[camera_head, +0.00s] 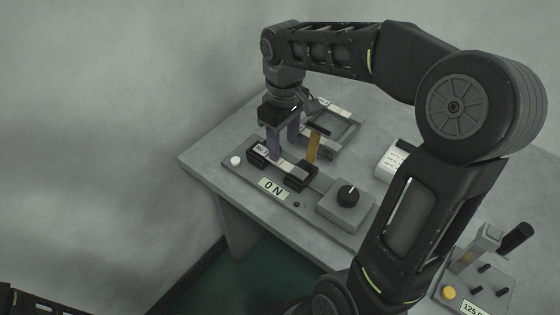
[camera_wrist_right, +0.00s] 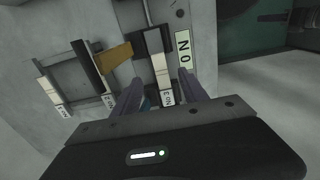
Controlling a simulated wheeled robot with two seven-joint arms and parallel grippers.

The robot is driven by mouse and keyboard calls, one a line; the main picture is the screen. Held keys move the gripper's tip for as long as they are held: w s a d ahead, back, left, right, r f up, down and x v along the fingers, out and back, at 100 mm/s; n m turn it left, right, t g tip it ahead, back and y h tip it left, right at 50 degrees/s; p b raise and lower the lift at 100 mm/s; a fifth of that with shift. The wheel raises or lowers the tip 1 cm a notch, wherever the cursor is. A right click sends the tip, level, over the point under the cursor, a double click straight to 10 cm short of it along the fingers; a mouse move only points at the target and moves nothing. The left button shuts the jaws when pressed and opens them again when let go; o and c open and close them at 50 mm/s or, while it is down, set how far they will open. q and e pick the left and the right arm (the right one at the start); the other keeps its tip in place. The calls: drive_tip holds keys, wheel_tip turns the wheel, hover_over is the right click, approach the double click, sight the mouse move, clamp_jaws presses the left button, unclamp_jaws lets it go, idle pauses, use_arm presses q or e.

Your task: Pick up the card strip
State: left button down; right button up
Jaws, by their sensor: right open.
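A white card strip (camera_head: 282,162) lies in the grey fixture marked "ON", between two black blocks. My right gripper (camera_head: 283,150) points down over the left part of the fixture. Its two purple fingers are apart, and in the wrist view (camera_wrist_right: 162,90) they stand on either side of the strip without visibly gripping it. Whether they touch it, I cannot tell. My left gripper is not in view; only part of that arm shows.
A mustard upright piece (camera_head: 313,147) stands close behind the fixture. A frame (camera_head: 350,132) with labelled pale strips lies behind it. A grey box with a black knob (camera_head: 348,195) is to the right. A lever device (camera_head: 490,260) stands at the lower right.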

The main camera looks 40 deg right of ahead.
sight(284, 163)
drive_tip(key=f, duration=0.5)
drive_tip(key=shift+s+f, duration=0.1)
drive_tip(key=shift+s, duration=0.1)
drive_tip(key=shift+c, duration=0.3)
clamp_jaws()
idle(0.5)
